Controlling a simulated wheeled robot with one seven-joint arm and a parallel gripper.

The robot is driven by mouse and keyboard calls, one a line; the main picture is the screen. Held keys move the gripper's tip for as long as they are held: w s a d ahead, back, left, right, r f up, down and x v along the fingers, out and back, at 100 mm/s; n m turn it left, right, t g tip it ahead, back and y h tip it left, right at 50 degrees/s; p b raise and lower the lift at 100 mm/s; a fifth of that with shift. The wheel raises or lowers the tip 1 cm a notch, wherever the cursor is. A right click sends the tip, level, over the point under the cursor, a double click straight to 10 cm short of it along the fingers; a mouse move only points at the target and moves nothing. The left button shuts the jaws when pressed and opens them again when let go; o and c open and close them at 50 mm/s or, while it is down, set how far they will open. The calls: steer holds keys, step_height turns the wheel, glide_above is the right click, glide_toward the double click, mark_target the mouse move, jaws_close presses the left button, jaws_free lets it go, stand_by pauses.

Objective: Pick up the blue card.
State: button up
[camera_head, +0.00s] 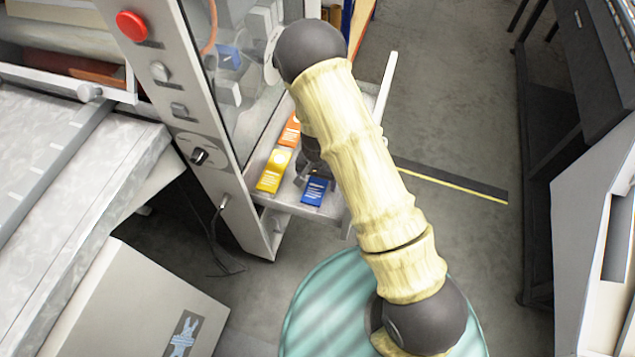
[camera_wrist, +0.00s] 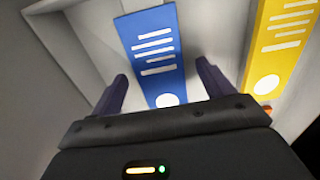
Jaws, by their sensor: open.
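The blue card (camera_head: 316,191) lies flat near the front end of a narrow grey shelf (camera_head: 335,205) beside the machine. In the wrist view the blue card (camera_wrist: 151,52) shows white printed lines and a white dot. My gripper (camera_wrist: 163,82) is open, with one finger on each side of the card's lower part and a gap to both. I cannot tell how high the fingers are above the card. In the head view my gripper (camera_head: 308,180) is small and partly hidden by my arm.
An orange card (camera_head: 290,130) lies farther back. The machine's panel with a red button (camera_head: 132,26) stands left of the shelf. A raised shelf edge (camera_wrist: 60,60) is close to the blue card.

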mark_target(317, 184)
steer(key=shift+c, duration=0.2)
stand_by(0.3)
steer(key=c, duration=1)
step_height(317, 184, up, 10)
steer(key=shift+r+p, duration=0.1)
steer(key=shift+p, duration=0.5)
